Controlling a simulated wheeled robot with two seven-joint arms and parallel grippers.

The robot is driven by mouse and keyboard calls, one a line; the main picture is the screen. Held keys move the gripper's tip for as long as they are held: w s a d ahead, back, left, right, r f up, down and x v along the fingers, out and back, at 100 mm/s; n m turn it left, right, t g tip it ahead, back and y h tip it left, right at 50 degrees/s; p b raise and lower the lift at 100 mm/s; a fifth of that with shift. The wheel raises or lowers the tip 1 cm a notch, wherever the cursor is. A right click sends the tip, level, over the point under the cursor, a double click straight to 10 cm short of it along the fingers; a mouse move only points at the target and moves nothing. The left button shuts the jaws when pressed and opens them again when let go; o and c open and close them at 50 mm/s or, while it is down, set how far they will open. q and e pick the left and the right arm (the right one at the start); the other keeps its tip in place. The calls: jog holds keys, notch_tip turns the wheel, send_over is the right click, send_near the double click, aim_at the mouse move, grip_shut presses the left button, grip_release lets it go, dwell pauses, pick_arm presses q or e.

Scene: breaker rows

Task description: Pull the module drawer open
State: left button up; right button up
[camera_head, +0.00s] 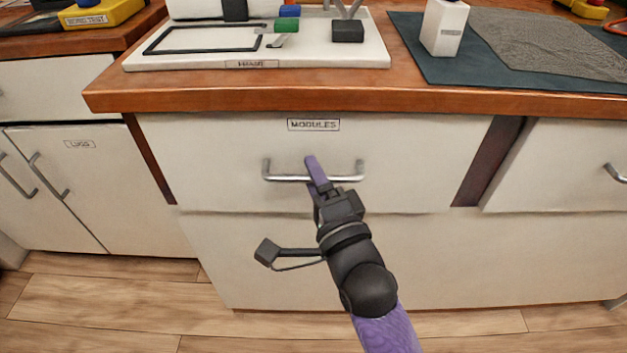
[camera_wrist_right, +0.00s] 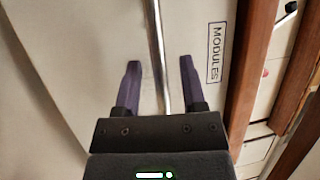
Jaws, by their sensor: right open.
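The module drawer (camera_head: 220,150) is a white front under the wooden counter, with a "MODULES" label (camera_head: 313,125) near its top. It looks shut. Its silver bar handle (camera_head: 275,178) runs level across the middle of the front. My right gripper (camera_head: 314,168) is at the middle of this handle. In the right wrist view the two purple fingers of the gripper (camera_wrist_right: 160,75) are open, one on each side of the handle bar (camera_wrist_right: 157,50), with gaps showing. My left gripper does not show.
The wooden counter edge (camera_head: 300,100) overhangs above the drawer. On it are a white board (camera_head: 180,62) with small parts and a dark mat (camera_head: 480,75) with a white block (camera_head: 444,28). A "LUGS" cabinet (camera_head: 75,190) stands left. Floor (camera_head: 120,300) in front is clear.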

grip_shut()
dwell(1.0)
dwell(0.5)
